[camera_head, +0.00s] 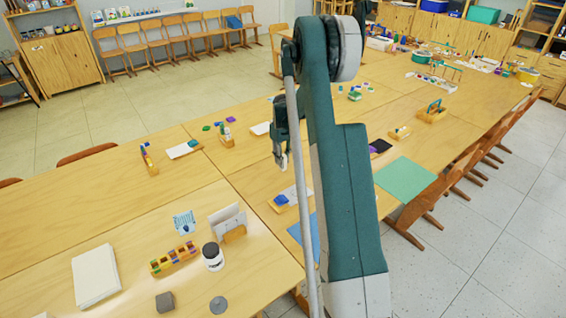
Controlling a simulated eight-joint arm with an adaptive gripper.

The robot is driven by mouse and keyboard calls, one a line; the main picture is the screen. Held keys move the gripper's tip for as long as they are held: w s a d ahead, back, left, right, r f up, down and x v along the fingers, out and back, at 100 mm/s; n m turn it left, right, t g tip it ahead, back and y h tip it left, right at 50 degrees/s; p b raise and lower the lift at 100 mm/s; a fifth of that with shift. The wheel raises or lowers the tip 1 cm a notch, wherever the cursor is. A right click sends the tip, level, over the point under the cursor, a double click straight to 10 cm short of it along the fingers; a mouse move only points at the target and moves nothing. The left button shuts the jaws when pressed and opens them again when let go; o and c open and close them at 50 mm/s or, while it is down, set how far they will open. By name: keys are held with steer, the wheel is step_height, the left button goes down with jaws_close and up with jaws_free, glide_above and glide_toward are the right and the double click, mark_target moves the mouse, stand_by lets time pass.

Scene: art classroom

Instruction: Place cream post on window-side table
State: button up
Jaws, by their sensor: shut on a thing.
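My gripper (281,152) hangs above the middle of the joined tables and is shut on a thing. Only a small pale bit shows at its fingertips; it fits the cream post, but it is too small and partly hidden to be sure. A long row of joined wooden tables (190,215) runs from the near left to the far right. No window is in view, so I cannot tell which table is the window-side one. My arm hides part of the tabletop behind it.
Near left lie a white paper stack (96,275), a block rack (174,258), a dark-lidded jar (212,257) and a grey block (165,301). A green sheet (405,180) lies at the right edge. Wooden chairs (440,195) line the right side. The far-left tabletop is mostly clear.

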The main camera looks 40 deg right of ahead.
steer(key=shift+f, duration=0.35)
steer(key=shift+f, duration=0.15)
steer(key=o, duration=0.9)
step_height(320, 180, up, 12)
steer(key=shift+r+p, duration=0.15)
steer(key=shift+p, duration=0.65)
